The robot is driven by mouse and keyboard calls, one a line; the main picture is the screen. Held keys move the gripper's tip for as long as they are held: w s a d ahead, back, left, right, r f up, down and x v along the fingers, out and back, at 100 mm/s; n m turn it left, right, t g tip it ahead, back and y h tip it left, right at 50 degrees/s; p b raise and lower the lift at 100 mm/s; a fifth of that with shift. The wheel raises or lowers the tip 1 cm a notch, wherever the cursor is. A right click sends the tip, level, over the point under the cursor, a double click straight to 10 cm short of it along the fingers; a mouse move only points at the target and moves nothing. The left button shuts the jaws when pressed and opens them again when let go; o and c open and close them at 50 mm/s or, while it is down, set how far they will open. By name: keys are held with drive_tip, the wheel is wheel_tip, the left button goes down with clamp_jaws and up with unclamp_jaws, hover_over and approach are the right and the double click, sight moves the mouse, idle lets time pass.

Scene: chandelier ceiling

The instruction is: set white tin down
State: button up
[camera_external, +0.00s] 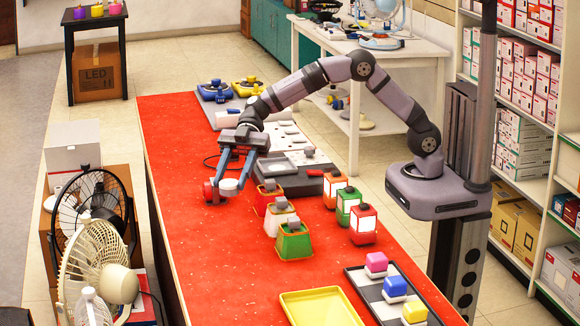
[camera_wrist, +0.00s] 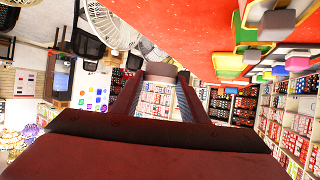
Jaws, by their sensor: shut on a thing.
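The white tin (camera_external: 230,186) is a small, pale round thing between the fingertips of my gripper (camera_external: 231,180), over the left part of the red table (camera_external: 225,265). In the wrist view the tin (camera_wrist: 160,69) shows pale grey between the two finger ends of my gripper (camera_wrist: 159,78), which is shut on it. The tin is low near the red surface; I cannot tell whether it touches it.
Red, white and green tapered holders (camera_external: 293,243) stand right of the tin, with several lanterns (camera_external: 363,224) beyond. A yellow tray (camera_external: 320,308) and a tray of coloured blocks (camera_external: 400,295) lie at the front. Fans (camera_external: 97,262) stand left of the table. Bare red surface lies in front.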

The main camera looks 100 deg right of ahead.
drive_tip(key=shift+f+b, duration=0.35)
drive_tip(key=shift+f, duration=4.65)
drive_tip(key=shift+f, duration=0.3)
drive_tip(key=shift+f, duration=0.3)
drive_tip(key=o, duration=1.1)
